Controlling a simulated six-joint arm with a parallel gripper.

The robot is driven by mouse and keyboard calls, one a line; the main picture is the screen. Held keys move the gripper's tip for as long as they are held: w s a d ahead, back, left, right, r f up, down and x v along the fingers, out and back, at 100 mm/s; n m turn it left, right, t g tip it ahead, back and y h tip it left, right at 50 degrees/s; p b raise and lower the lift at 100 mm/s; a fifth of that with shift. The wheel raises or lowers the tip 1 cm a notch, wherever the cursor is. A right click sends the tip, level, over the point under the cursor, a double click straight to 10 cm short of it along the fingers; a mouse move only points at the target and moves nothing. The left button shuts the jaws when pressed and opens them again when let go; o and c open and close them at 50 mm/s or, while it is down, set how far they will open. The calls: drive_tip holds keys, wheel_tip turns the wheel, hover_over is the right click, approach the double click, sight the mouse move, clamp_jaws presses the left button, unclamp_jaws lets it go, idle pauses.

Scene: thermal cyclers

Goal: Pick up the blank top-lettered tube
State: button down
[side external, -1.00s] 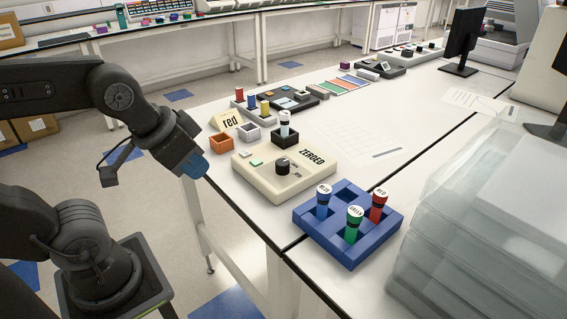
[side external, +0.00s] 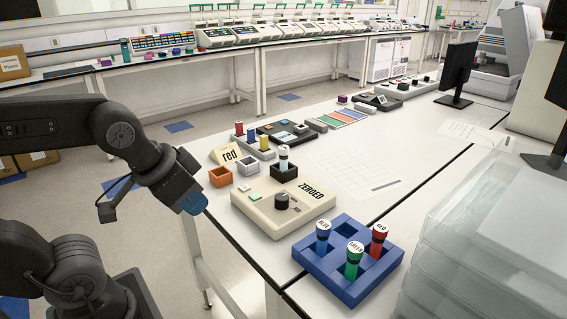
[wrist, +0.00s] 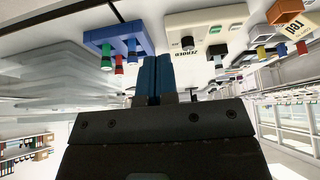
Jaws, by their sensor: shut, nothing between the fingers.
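A pale tube with a white cap (side external: 284,151) stands upright in a small black holder (side external: 284,173) behind the beige box; its cap lettering is too small to read. The blue rack (side external: 377,268) holds three upright tubes with lettered white caps: a blue tube (side external: 322,239), a green tube (side external: 353,265) and a red tube (side external: 378,244). My gripper (side external: 194,201) is near the table's left edge, apart from every tube. In the wrist view my blue fingers (wrist: 155,78) are together with nothing between them.
The beige box (side external: 262,218) reads "ZEROED" and has a dark knob. An orange bin (side external: 220,177), a grey bin (side external: 248,166) and a "red" card (side external: 226,154) stand behind it. Clear stacked boxes (side external: 470,235) fill the right front. The table middle is mostly clear.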

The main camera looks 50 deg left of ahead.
drive_tip(key=c, duration=0.7)
unclamp_jaws()
drive_tip(key=w+a+r+n+g, duration=0.15)
drive_tip(key=w+r+n, duration=0.25)
drive_tip(key=w, duration=0.4)
drive_tip(key=w+a+r+n+g, duration=0.1)
drive_tip(key=w+a+r+n, duration=0.3)
drive_tip(key=w, duration=0.4)
drive_tip(key=n+g, duration=0.3)
drive_tip(key=n, duration=0.7)
hover_over(284, 147)
wheel_tip(284, 147, down, 4)
drive_tip(key=f, duration=0.8)
drive_tip(key=shift+s+a, duration=0.1)
drive_tip(key=shift+s, duration=0.15)
drive_tip(key=shift+w+f, duration=0.2)
drive_tip(key=shift+f, duration=2.6)
